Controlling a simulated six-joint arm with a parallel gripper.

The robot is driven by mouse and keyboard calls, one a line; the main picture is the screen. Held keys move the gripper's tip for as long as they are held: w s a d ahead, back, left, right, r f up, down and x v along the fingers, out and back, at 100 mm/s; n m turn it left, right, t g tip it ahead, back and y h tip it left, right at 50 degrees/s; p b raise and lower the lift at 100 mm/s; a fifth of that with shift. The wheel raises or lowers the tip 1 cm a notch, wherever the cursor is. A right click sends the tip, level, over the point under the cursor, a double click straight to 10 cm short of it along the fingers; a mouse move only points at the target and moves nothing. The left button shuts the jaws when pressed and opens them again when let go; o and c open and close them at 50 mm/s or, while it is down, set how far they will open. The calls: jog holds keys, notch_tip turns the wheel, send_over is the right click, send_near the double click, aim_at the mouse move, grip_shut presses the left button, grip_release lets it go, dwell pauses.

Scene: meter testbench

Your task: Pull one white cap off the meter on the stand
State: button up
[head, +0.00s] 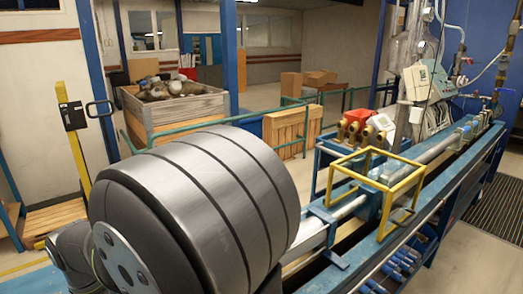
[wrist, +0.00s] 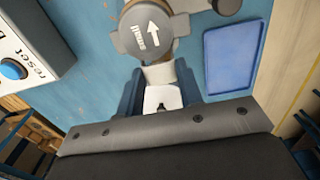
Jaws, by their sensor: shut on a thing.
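In the wrist view, the meter (wrist: 143,30) shows a round grey lid with a white arrow, with part of a brass-coloured body behind it. A white cap (wrist: 160,73) lies just below the lid in the picture, against the meter's near side. My gripper (wrist: 159,82) is shut on this cap, with one blue finger on each side. I cannot tell whether the cap is still seated on the meter. The stand under the meter is mostly hidden. In the head view, my large grey arm link covers the gripper and this meter.
A white box with a blue reset button (wrist: 14,69) is close on the left in the wrist view. A blue tray (wrist: 233,57) lies at right. In the head view, a yellow frame (head: 385,158) stands on the long bench, with several brass meters (head: 352,130) behind it.

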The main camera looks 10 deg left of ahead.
jog(key=shift+r, duration=2.15)
